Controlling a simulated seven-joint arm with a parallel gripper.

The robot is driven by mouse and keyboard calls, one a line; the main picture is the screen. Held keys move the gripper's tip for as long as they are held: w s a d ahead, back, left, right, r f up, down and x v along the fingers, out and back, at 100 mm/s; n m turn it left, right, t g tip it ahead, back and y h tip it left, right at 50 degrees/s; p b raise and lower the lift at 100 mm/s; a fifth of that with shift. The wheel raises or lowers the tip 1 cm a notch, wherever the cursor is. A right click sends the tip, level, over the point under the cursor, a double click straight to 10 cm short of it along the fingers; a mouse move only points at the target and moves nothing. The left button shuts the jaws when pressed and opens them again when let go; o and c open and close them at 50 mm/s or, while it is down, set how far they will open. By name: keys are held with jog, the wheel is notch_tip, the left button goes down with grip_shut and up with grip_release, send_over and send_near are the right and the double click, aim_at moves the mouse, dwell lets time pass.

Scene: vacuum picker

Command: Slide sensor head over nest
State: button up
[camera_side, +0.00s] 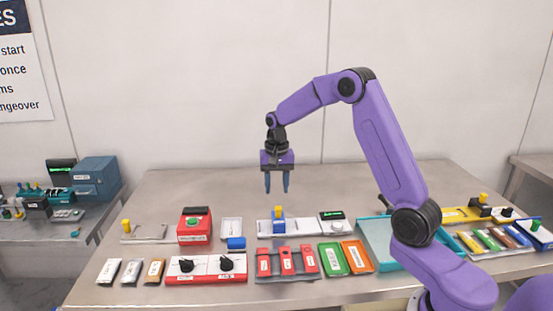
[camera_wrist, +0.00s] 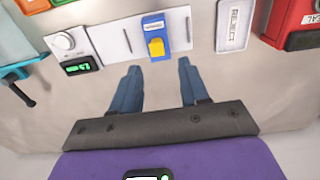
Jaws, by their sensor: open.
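The sensor head appears to be the blue block with a yellow knob (camera_side: 278,224), standing on a white plate or rail (camera_side: 263,229) in the middle of the table. In the wrist view the blue block (camera_wrist: 152,24) lies across the white plate (camera_wrist: 109,40), with its yellow knob facing me. I cannot tell which part is the nest. My gripper (camera_side: 277,186) is open and empty, pointing down above the blue block and apart from it. In the wrist view its two blue fingers (camera_wrist: 158,68) are spread, just short of the knob in the picture.
A unit with a green display (camera_side: 332,215) adjoins the plate's right end. A white REJECT tray (camera_wrist: 234,24) and a red box with a green button (camera_side: 194,225) stand to its left in the side view. Table behind the plate is clear.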

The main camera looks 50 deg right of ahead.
notch_tip(320, 180, up, 9)
jog(key=shift+r, duration=0.2)
dwell(0.5)
jog(key=s+a+n, duration=1)
jog(key=s+a, duration=0.3)
jog(key=a, duration=0.3)
jog(key=s+f+n, duration=0.2)
jog(key=s+n, duration=0.3)
jog(key=s, duration=0.6)
jog(key=s+a+f+n, duration=0.1)
jog(key=s+f+n, duration=0.2)
jog(key=s, duration=0.9)
jog(key=n, duration=0.3)
jog(key=shift+s+n, duration=0.3)
